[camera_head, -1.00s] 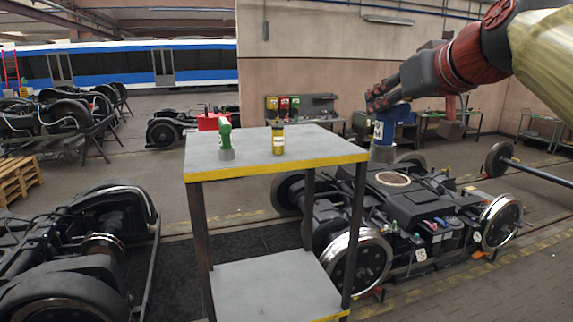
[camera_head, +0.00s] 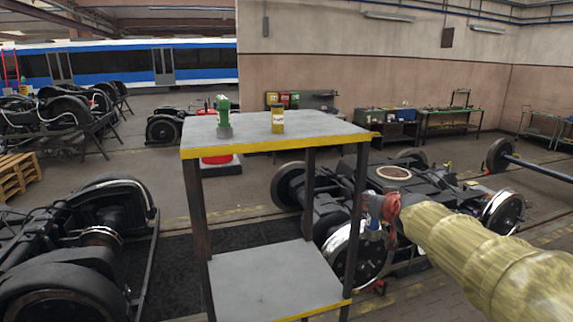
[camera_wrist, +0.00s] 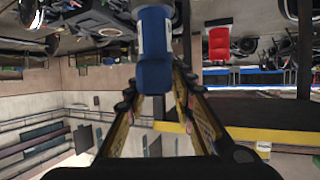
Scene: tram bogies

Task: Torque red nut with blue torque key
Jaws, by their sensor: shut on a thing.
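My gripper (camera_head: 378,208) is low in front of the near bogie's side, right of the table, in the head view. In the wrist view my gripper (camera_wrist: 154,84) is shut on the blue torque key (camera_wrist: 154,45). The key has a blue body with a white label and a grey end pointing away from the gripper. In the head view only a small blue and grey part of the key (camera_head: 373,228) shows below the gripper, near the bogie wheel. I cannot tell whether it touches anything. I cannot make out the red nut; my arm covers part of the bogie.
A yellow-edged table (camera_head: 275,146) stands left of my arm, holding a green tool (camera_head: 224,118) and a yellow one (camera_head: 277,121). The bogie (camera_head: 345,190) is behind the table and my arm. Another bogie (camera_head: 75,245) stands at left.

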